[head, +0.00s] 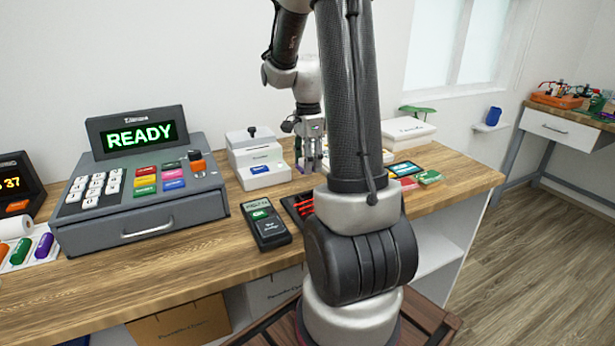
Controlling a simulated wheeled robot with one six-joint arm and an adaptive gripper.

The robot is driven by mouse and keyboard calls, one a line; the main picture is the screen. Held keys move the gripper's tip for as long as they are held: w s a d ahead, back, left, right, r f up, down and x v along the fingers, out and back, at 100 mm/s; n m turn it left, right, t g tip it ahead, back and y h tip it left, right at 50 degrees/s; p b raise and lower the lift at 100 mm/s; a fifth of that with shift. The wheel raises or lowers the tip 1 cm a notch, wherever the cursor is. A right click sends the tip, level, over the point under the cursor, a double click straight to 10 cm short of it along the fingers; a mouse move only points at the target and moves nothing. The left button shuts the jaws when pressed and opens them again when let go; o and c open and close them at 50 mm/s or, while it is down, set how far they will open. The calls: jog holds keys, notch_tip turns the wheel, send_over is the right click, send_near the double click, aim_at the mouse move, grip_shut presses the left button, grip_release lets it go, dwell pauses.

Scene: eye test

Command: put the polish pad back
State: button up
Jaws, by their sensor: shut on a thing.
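My gripper (312,168) points down over the back of the wooden counter (150,276), to the right of a white box-shaped device (256,158). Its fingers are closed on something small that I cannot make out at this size. I cannot pick out the polish pad for certain in this view. My own arm stands in front and hides part of the counter behind it.
A grey cash register (140,205) with a READY display stands on the left. A card terminal (265,226) lies near the front edge beside a dark tray (292,205). Small coloured boxes (428,177) lie right of my arm. A blue object (493,116) sits on a wall shelf.

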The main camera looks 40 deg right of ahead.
aim_at(308, 183)
jog(key=shift+f, duration=2.3)
jog(key=o, duration=0.7)
jog(key=shift+f, duration=0.15)
notch_tip(308, 183, up, 12)
jog(key=s+a+r+n+t, duration=0.1)
jog(key=s+a+r+n, duration=0.1)
jog(key=s+a+n, duration=0.3)
jog(key=s+a+r+n+t, duration=0.2)
jog(key=s+a+n, duration=0.3)
jog(key=n, duration=0.4)
jog(key=s+a+r+n+t, duration=0.1)
jog(key=s+a+r+n, duration=0.2)
jog(key=s+a+n, duration=0.2)
jog(key=shift+s+r+n, duration=0.1)
jog(key=shift+s+n, duration=0.5)
jog(key=shift+n, duration=0.4)
